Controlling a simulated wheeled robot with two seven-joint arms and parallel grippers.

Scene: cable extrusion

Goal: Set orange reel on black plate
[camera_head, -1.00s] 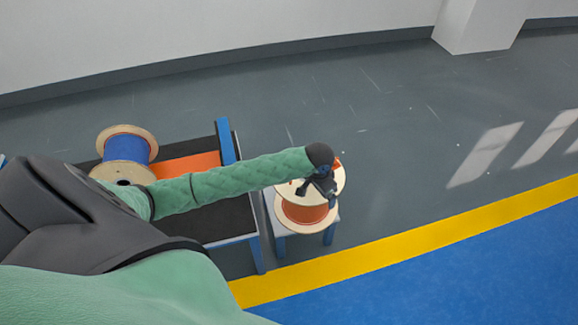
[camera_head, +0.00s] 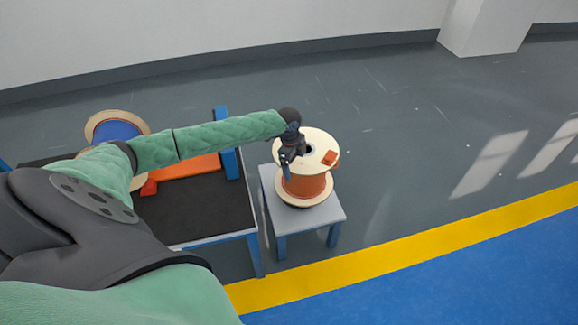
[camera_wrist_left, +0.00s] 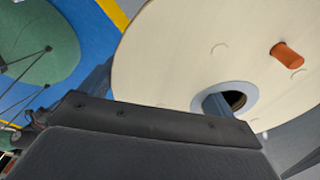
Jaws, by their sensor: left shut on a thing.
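The orange reel (camera_head: 305,186) has pale round flanges and orange cable. It stands upright over a small grey table and seems raised a little, with a dark shadow under its lower flange. My left gripper (camera_head: 288,158) is shut on the reel at its top flange. In the left wrist view, a finger (camera_wrist_left: 217,105) enters the centre hole of the pale flange (camera_wrist_left: 190,50); the other finger is hidden. The black plate (camera_head: 205,208) appears to be the dark top of the blue-framed table to the left. My right gripper is out of view.
A blue reel (camera_head: 115,130) stands at the far left, partly behind my left arm. An orange panel (camera_head: 190,167) lies on the dark top, near an upright blue post (camera_head: 226,135). The small grey table (camera_head: 325,207) stands right of the blue-framed table. Its front is bare.

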